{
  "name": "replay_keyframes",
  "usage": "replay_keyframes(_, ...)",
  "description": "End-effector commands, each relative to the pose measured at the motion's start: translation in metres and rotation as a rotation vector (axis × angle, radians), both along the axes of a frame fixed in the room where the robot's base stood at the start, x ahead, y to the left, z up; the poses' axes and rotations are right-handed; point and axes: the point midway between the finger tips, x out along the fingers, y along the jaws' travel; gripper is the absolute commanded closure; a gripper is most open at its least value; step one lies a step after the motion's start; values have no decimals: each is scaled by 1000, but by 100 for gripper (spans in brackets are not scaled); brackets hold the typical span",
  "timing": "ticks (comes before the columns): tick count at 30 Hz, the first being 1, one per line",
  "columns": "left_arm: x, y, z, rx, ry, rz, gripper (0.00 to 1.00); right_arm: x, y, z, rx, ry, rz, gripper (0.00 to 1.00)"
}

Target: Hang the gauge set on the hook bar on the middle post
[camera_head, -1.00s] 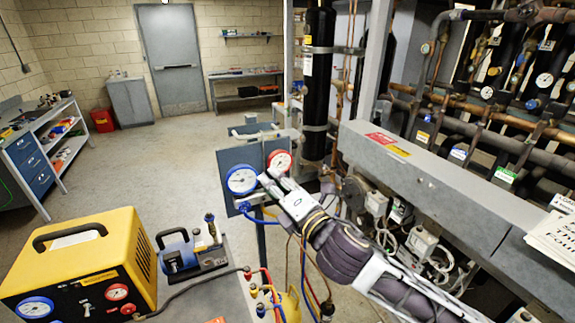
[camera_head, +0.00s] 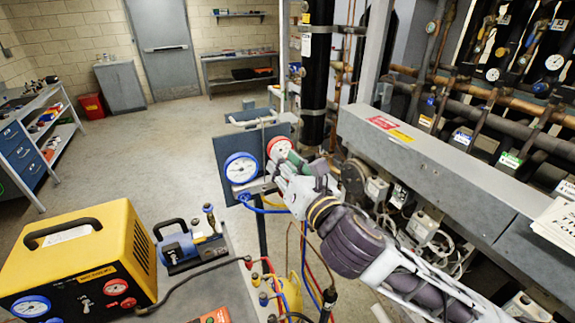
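The gauge set, with a blue-rimmed gauge (camera_head: 241,168) and a red-rimmed gauge (camera_head: 279,148), is upright in front of the dark panel (camera_head: 228,148) on the middle post (camera_head: 262,228). A thin hook shape rises above it to the bar (camera_head: 254,120) at the panel's top; the exact contact is too small to tell. Coloured hoses run down from the set. My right gripper (camera_head: 285,172) is just right of and below the red gauge, its fingers looking spread around or beside the manifold. My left gripper is out of view.
A yellow machine (camera_head: 85,262), a blue vacuum pump (camera_head: 182,248) and hose fittings (camera_head: 262,285) stand in the foreground left. A grey beam (camera_head: 430,165) and the pipe rack are on the right. Open floor (camera_head: 150,150) lies behind the post.

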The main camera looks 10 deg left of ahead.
Motion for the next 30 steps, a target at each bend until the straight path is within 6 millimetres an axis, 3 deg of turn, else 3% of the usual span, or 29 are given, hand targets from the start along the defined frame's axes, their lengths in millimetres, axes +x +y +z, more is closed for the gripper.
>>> replay_keyframes(12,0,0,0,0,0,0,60,4,-5,-4,-253,-151,-31,71)
replay_keyframes(30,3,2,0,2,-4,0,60,5,-4,-4,-281,-171,-31,71)
